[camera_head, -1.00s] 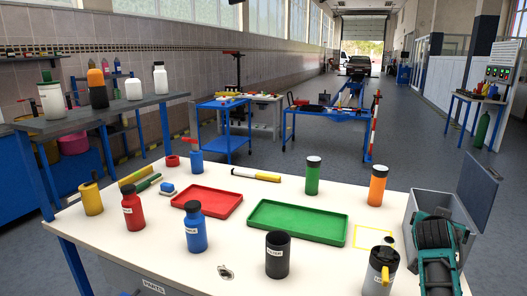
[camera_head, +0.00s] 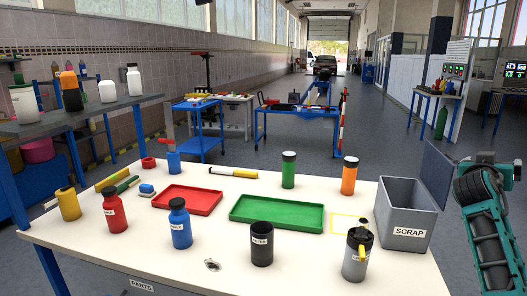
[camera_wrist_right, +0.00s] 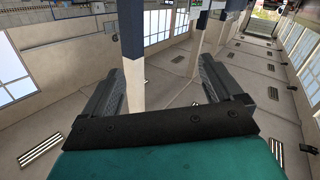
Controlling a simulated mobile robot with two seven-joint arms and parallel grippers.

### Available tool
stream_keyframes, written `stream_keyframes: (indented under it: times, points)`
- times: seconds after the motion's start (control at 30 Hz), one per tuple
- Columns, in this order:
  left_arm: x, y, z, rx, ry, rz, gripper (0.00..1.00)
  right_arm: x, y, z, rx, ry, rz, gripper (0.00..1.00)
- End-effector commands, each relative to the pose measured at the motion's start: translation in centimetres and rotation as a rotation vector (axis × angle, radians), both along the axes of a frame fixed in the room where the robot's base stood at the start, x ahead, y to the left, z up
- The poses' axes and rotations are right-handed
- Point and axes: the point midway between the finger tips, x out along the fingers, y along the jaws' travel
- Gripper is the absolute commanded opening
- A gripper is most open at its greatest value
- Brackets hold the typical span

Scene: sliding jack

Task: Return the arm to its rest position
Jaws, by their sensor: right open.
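My right arm (camera_head: 487,232), teal and black, stands at the right edge of the head view, beyond the table's right side and apart from the scrap bin. Its gripper cannot be made out there. In the right wrist view my right gripper (camera_wrist_right: 163,88) shows two dark fingers spread wide, with nothing between them. My left gripper is in neither view.
The grey SCRAP bin (camera_head: 404,220), lid open, stands at the table's (camera_head: 318,261) right end.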

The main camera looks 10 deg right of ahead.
Motion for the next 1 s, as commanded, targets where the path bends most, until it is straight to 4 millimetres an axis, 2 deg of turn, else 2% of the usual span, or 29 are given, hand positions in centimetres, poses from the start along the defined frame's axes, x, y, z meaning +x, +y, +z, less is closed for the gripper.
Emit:
stream_keyframes:
  times: [0.03, 0.1, 0.13, 0.33, 0.47, 0.57, 0.7, 0.8, 0.9, 1.0]
  points:
    - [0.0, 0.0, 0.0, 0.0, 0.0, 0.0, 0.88, -0.9, -1.2, 1.9, -0.045, 0.001, -0.021, 0.93]
    - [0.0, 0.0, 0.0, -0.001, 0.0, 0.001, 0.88, -2.0, -2.5, 4.2, -0.098, 0.001, -0.045, 0.93]
    - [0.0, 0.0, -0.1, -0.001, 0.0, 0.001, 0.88, -0.8, -1.1, 1.7, -0.097, 0.049, 0.009, 0.93]
    - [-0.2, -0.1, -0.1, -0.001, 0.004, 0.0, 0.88, 1.8, 4.7, -5.9, -0.162, 0.238, 0.253, 0.93]
    - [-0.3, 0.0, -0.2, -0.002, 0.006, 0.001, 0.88, 2.2, 9.5, -12.3, -0.184, 0.365, 0.438, 0.93]
    - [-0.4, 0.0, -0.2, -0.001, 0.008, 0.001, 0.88, 1.3, 14.0, -18.1, -0.182, 0.466, 0.602, 0.93]
    - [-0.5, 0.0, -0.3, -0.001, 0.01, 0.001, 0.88, -2.1, 20.6, -25.8, -0.151, 0.583, 0.833, 0.93]
    - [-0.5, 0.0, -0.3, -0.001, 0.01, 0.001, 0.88, -5.4, 25.0, -30.2, -0.11, 0.641, 0.979, 0.93]
    - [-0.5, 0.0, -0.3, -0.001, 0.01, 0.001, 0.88, -8.9, 28.7, -33.5, -0.06, 0.68, 1.096, 0.93]
    - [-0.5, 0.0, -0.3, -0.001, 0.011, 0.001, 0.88, -12.3, 31.8, -35.8, -0.009, 0.706, 1.191, 0.93]
